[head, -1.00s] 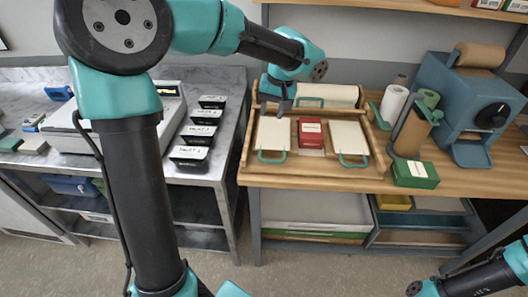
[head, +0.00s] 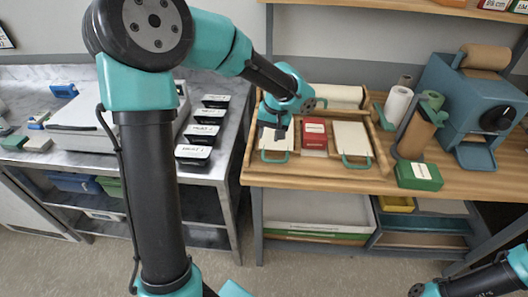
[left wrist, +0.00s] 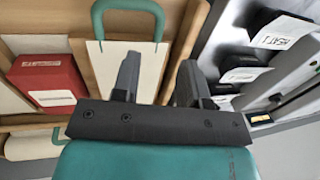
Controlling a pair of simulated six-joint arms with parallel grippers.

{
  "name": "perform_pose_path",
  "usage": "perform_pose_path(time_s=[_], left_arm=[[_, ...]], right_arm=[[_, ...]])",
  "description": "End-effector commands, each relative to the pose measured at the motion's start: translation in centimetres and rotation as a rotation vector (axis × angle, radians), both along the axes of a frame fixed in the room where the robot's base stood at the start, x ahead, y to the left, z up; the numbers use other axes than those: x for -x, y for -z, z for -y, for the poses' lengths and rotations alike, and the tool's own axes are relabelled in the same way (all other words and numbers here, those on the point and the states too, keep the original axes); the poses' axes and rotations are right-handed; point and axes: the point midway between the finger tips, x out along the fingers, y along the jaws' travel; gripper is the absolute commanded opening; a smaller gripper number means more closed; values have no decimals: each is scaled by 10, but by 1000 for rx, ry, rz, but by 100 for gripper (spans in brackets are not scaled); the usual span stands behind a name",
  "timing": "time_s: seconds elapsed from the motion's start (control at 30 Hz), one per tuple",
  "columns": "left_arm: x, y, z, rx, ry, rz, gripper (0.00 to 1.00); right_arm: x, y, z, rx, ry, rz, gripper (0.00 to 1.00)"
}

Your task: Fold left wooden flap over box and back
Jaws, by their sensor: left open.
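The left flap (head: 268,141) is a pale panel lying flat in the wooden tray (head: 247,160), with a green loop handle (head: 276,160) at its front. My left gripper (head: 279,133) is over this flap, partly covering it, open and empty. In the left wrist view, the flap (left wrist: 143,67) and its handle (left wrist: 127,5) lie beyond the open fingers (left wrist: 154,80). The red box (head: 315,134) sits just right of the flap and also shows in the left wrist view (left wrist: 48,76). My right gripper is not in view.
A matching right flap (head: 351,137) lies right of the red box. A green box (head: 418,176) and paper rolls (head: 397,103) stand right of the tray. Black labelled boxes (head: 194,154) line the left counter, across a gap between tables.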

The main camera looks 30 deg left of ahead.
Motion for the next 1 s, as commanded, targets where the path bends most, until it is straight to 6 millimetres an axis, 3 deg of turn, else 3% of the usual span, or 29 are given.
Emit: perform_pose_path(time_s=[0.3,0.5,0.9,1.0], left_arm=[[6,54,-10,-1,0,-4,40],[7,77,-14,0,0,-1,40],[8,84,-15,0,0,1,40],[8,84,-15,0,0,1,30]], right_arm=[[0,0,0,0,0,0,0],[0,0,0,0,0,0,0],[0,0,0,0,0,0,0],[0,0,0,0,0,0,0]])
